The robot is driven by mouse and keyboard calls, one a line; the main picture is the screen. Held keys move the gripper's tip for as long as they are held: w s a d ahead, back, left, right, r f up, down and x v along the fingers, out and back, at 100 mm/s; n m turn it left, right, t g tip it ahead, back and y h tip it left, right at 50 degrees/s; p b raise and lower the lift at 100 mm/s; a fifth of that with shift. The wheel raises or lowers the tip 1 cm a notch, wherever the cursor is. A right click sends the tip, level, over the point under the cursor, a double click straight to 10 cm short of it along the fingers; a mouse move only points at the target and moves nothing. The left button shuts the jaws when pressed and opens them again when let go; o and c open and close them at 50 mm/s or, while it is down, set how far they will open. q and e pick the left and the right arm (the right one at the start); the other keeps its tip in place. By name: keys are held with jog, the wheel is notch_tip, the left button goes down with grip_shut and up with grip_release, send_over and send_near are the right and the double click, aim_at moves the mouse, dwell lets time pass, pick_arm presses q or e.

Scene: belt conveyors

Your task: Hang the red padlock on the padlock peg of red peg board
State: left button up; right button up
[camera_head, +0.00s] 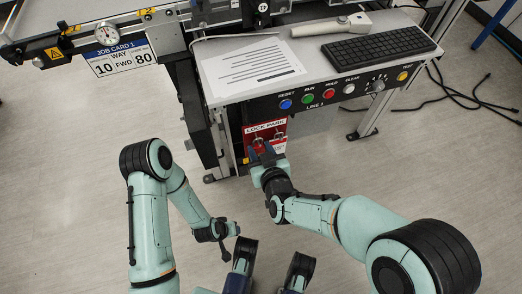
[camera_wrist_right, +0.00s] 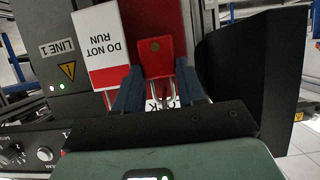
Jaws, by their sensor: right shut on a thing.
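The red padlock (camera_wrist_right: 152,57) shows in the right wrist view, its red body with a round brass spot and its grey shackle pointing toward the bottom of the picture. My right gripper (camera_wrist_right: 156,84) is shut on it, with a blue finger on either side. In the head view the red peg board (camera_head: 280,127), headed LOCK PARK, is on the console's front below the buttons. My right gripper (camera_head: 262,153) is right at its lower part and hides some of it; I cannot tell whether the padlock touches a peg. My left gripper (camera_head: 226,246) hangs low over the floor, away from the board; its jaws are unclear.
The console shelf (camera_head: 222,87) above carries a paper sheet (camera_head: 255,68), a keyboard (camera_head: 378,47) and a scanner-like device (camera_head: 332,25). A red and white DO NOT RUN tag (camera_wrist_right: 105,40) is beside the padlock in the wrist view. The floor in front is clear.

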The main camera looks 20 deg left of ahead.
dwell(0.4)
jog(key=o, duration=1.2)
jog(key=shift+o, duration=0.2)
jog(key=shift+s, duration=0.1)
